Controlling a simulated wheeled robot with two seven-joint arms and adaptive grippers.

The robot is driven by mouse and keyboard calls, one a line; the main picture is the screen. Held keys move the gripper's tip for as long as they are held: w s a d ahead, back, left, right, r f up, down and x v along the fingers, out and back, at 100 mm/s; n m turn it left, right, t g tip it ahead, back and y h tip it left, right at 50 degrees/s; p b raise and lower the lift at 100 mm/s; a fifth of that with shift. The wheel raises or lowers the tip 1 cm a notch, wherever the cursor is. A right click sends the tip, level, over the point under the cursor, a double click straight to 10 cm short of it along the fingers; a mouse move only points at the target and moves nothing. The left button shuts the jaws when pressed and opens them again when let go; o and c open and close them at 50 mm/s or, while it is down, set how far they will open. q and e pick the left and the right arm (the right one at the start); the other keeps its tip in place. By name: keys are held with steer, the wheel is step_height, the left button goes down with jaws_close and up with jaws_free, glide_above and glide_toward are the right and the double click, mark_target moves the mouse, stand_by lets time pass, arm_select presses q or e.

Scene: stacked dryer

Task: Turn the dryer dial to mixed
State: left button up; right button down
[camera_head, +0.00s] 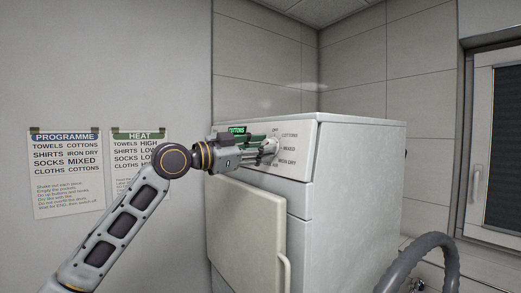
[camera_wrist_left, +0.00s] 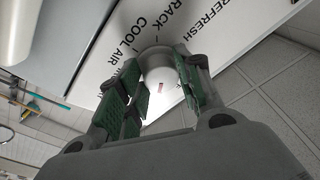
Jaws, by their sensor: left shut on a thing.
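The white dryer (camera_head: 345,150) stands against the tiled corner with its control panel facing me. My left gripper (camera_head: 266,148) reaches the panel from the left and is shut on the dial. In the wrist view the white round dial (camera_wrist_left: 160,72) sits between the green-padded fingers of my left gripper (camera_wrist_left: 160,92), with a small red mark on it. Labels COTTONS, MIXED (camera_head: 289,149) and IRON DRY show right of the dial. COOL AIR, RACK and REFRESH show in the wrist view. A green-lit display (camera_head: 237,130) reads COTTONS. Fingers hide part of the dial. My right gripper is not in view.
Two notices hang on the left wall: PROGRAMME (camera_head: 66,170) and HEAT (camera_head: 140,160). A pale door (camera_head: 245,225) is below the panel. A grey curved tube (camera_head: 425,245) is at lower right, near a window (camera_head: 500,150).

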arm_select(q)
steer(key=shift+w+m+g, duration=0.1)
steer(key=shift+m+g, duration=0.4)
steer(key=shift+m, duration=1.3)
steer(key=shift+w+m+g, duration=0.1)
steer(key=shift+m+g, duration=0.4)
steer(key=shift+m, duration=1.3)
steer(key=shift+f+m, duration=0.1)
steer(key=shift+m, duration=0.2)
steer(key=o, duration=1)
steer(key=shift+a, duration=0.1)
steer(key=shift+o, duration=0.2)
steer(key=shift+a, duration=0.1)
steer(key=v, duration=1.1)
steer(key=shift+a, duration=0.4)
steer(key=shift+s+f, duration=0.1)
